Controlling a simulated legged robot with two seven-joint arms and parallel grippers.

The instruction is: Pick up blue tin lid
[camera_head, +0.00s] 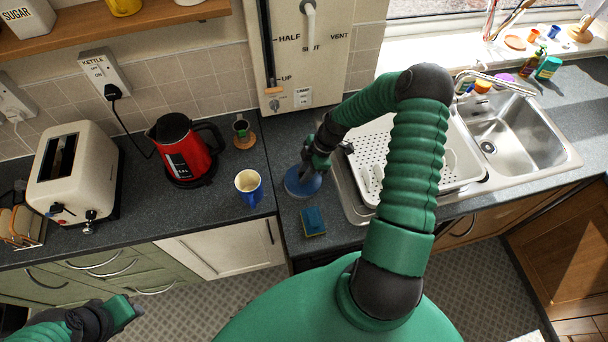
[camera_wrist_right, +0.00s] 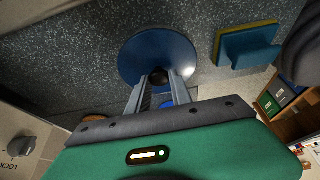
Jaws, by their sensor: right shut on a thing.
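The blue tin lid (camera_head: 300,186) is a round blue disc at the worktop, between the blue mug and the dish drainer. In the right wrist view the lid (camera_wrist_right: 157,54) shows nearly whole, with a dark knob at its near edge. My right gripper (camera_head: 312,164) reaches down over the lid, and its fingers (camera_wrist_right: 160,84) are shut on the dark knob. I cannot tell whether the lid touches the worktop. My left gripper (camera_head: 124,308) is low at the left, away from the lid, over the floor in front of the cupboards; its finger opening is not clear.
A blue and yellow sponge (camera_head: 313,221) lies just in front of the lid. A blue mug (camera_head: 249,188) and red kettle (camera_head: 180,150) stand to the left. The white dish drainer (camera_head: 375,150) and sink (camera_head: 520,135) are to the right. Some worktop (camera_head: 345,236) beside the sponge is bare.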

